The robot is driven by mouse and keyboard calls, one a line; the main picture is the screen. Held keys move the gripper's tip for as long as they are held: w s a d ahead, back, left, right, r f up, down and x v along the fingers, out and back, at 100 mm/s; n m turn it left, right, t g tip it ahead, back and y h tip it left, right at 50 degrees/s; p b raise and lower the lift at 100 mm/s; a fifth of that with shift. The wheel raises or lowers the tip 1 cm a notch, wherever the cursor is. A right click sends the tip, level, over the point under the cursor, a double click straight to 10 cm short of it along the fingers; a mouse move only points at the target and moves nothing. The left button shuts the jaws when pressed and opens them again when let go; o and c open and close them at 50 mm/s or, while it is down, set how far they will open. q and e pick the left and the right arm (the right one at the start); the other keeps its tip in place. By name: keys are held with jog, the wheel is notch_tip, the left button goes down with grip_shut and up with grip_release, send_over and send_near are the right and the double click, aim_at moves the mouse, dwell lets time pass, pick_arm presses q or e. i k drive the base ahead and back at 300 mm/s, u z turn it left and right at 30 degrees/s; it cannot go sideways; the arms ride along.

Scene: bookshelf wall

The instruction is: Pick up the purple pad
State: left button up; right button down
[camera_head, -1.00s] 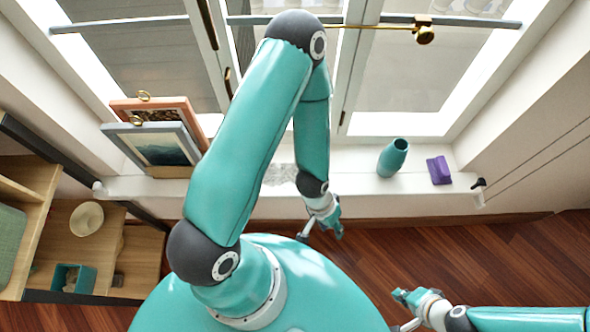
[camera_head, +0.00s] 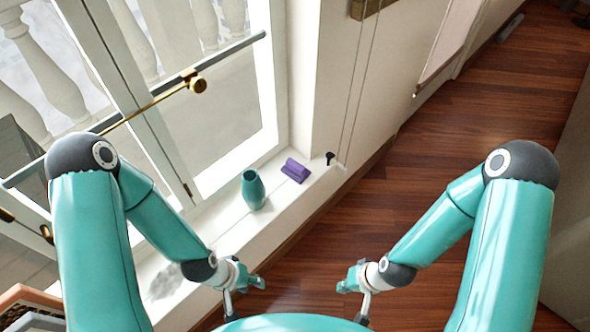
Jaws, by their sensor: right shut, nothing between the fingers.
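The purple pad (camera_head: 295,170) lies on the white window sill, near the sill's right end. It is a small block with a raised ridge. My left gripper (camera_head: 246,288) is below the pad in the picture, in front of the sill and apart from it; I cannot tell whether its fingers are open. My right gripper (camera_head: 352,287) is over the wooden floor, to the right of the left one. It is shut and empty, apart from the pad.
A teal vase (camera_head: 253,190) stands on the sill just left of the pad. A small dark knob (camera_head: 330,156) is right of the pad. The window (camera_head: 230,110) rises behind the sill. Picture frames (camera_head: 32,308) show at bottom left.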

aim_at(297, 172)
jog(key=k, duration=1.2)
jog(key=z, duration=0.7)
jog(key=i, duration=2.2)
jog(key=u, duration=0.5)
jog(key=k, duration=0.8)
jog(key=u, duration=0.2)
jog(key=i, duration=0.85)
jog(key=z, duration=0.1)
